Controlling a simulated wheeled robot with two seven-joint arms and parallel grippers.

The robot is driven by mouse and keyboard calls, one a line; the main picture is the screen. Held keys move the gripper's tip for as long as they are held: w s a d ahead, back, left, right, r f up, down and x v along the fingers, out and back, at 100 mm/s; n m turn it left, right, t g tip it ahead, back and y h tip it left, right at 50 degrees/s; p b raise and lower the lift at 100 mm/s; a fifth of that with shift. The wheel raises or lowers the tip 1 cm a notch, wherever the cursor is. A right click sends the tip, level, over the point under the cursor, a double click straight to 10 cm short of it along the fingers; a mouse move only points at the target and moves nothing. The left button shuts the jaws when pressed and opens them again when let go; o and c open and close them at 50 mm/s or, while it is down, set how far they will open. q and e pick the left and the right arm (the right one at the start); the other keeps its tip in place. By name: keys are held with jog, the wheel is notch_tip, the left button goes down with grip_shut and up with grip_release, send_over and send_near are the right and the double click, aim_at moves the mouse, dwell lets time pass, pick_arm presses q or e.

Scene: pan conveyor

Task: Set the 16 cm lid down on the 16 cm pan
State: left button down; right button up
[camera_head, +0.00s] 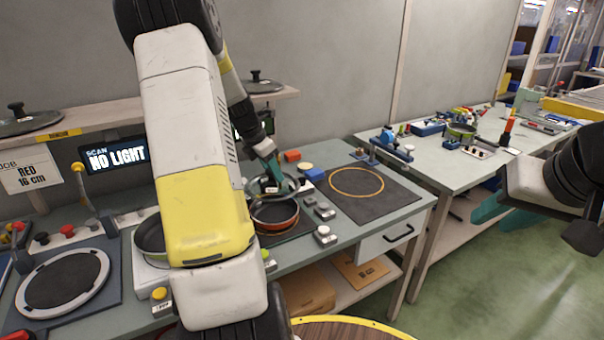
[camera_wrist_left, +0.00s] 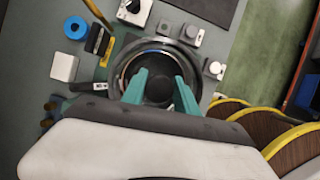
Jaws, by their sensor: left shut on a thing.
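My left gripper (camera_head: 268,172) is shut on the dark knob of a glass lid (camera_head: 289,187). In the left wrist view, the fingers (camera_wrist_left: 161,88) close around the knob, and the dark-rimmed lid (camera_wrist_left: 124,70) spreads beneath them. The red-orange pan (camera_head: 275,220) stands directly below on a dark mat. In the left wrist view the lid hides most of the pan. My right gripper (camera_head: 498,209) is far to the right, empty, its jaw gap unclear.
Another pan (camera_head: 150,236) stands left, partly behind my left arm. Two other lids sit on the shelf (camera_head: 95,117). The dark mat with an orange ring (camera_head: 372,202) is clear.

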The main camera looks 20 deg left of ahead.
pick_arm(q)
jog(key=shift+w+f, duration=0.1)
jog(key=shift+f, duration=3.7)
jog(key=shift+f, duration=0.5)
jog(key=c, duration=0.9)
grip_release()
jog(key=shift+o, duration=0.2)
